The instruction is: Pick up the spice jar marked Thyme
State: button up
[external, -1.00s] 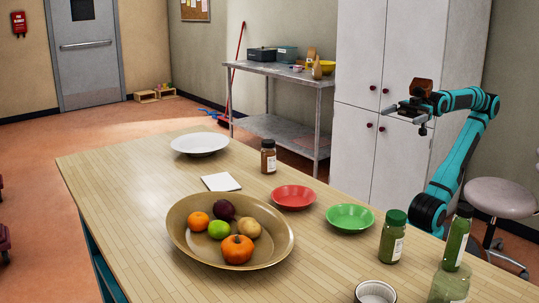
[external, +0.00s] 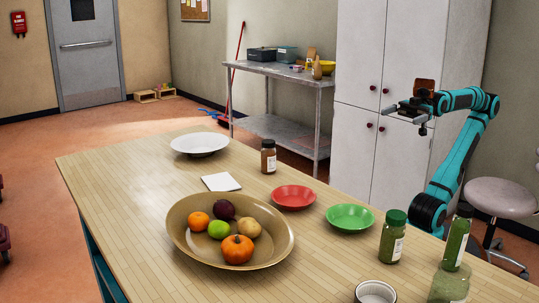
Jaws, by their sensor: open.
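Several spice jars stand on the wooden table (external: 130,200), and their label text is too small to read, so I cannot tell which is marked Thyme. A brown jar with a dark lid (external: 268,156) stands upright toward the back. A green jar with a green lid (external: 391,238) stands at the right front. My gripper (external: 392,109) is open and empty, raised above the table's right side, pointing left, apart from every jar.
A large brown bowl (external: 186,245) of fruit takes up the table's middle. A red bowl (external: 293,197), a green bowl (external: 350,218), a white plate (external: 199,144), a white card (external: 221,182) and a small white cup (external: 375,292) also stand there. The left side is clear.

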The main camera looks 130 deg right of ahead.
dwell(0.4)
jog(key=c, duration=0.7)
jog(key=n+g+y, duration=0.7)
jog(key=n+y, duration=0.1)
jog(key=y, duration=0.1)
send_near(395, 211)
jog(key=shift+s+f+x, duration=0.1)
jog(key=shift+f+x, duration=0.05)
jog(key=shift+x, duration=1.8)
jog(key=shift+s+f+x, duration=0.1)
jog(key=shift+f+x, duration=0.05)
jog(key=shift+x, duration=1.85)
jog(key=shift+f+x, duration=0.1)
jog(key=shift+x, duration=1.85)
